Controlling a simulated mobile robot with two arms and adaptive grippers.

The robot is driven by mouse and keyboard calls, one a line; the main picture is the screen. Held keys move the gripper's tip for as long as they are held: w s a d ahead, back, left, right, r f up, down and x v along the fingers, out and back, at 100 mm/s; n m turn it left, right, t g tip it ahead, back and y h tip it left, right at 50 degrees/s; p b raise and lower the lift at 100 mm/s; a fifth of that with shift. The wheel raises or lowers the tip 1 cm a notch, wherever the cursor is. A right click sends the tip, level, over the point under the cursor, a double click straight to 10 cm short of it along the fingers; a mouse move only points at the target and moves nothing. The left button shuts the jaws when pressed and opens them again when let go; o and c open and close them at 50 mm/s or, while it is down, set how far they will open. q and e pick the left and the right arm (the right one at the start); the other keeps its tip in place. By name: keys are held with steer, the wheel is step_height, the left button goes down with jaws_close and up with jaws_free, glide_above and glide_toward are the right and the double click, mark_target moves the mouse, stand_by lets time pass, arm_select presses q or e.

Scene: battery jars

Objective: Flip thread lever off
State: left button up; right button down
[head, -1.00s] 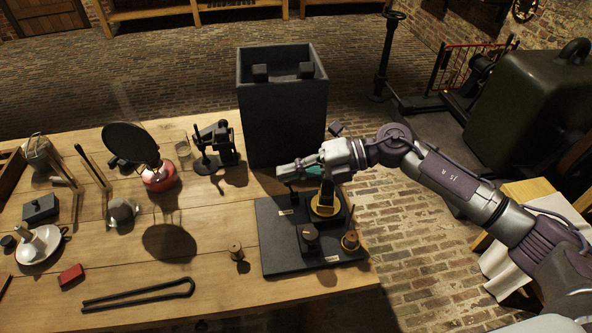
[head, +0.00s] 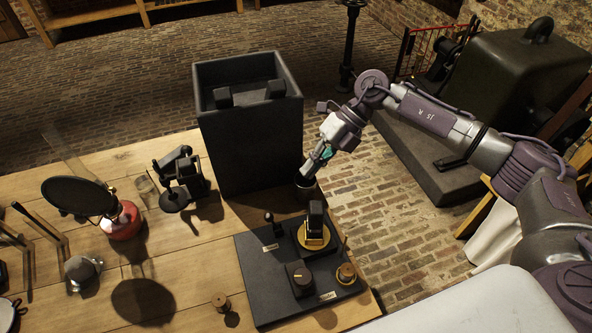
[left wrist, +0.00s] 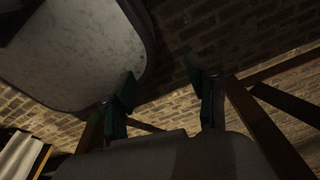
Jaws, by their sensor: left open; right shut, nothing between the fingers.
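A dark board (head: 258,285) on the wooden table carries several fittings. A small black lever (head: 271,221) with a round knob stands near its back left corner, leaning slightly left; the label by it is too small to read. Next to it is an upright black block on a yellow disc (head: 314,230). In front are a black dial (head: 300,279) and a brass knob (head: 346,274). My right gripper (head: 309,172) is shut and empty, pointing down behind the board, clear of the lever. My left gripper (left wrist: 163,98) shows open and empty in the left wrist view, away from the board.
A tall dark open box (head: 248,140) stands behind the board. A small wooden spool (head: 221,302), a clamp-like stand (head: 182,178) and a red-based lamp with a dark disc (head: 124,222) are to the left.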

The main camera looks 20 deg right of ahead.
steer(key=p, duration=0.2)
glide_toward(267, 215)
steer(key=p+x, duration=0.1)
steer(key=x, duration=0.2)
steer(key=p+x, duration=0.1)
steer(key=x, duration=0.2)
steer(key=shift+s+d+f, duration=0.1)
steer(key=shift+d+f, duration=0.1)
steer(key=shift+f, duration=0.15)
steer(key=shift+a+f, duration=0.1)
steer(key=shift+f, duration=0.1)
steer(key=shift+a+r+h+p, duration=0.25)
steer(key=shift+a+h+p, duration=0.2)
steer(key=shift+p, duration=0.4)
steer(key=shift+a+f, duration=0.1)
steer(key=shift+a, duration=0.25)
steer(key=shift+a+f+h, duration=0.25)
steer(key=shift+a+f, duration=0.05)
steer(key=shift+a, duration=0.05)
arm_select(q)
step_height(267, 215, up, 6)
steer(key=s, duration=0.2)
steer(key=shift+f, duration=0.15)
steer(key=shift+a, duration=0.1)
arm_select(e)
steer(key=shift+d, duration=0.25)
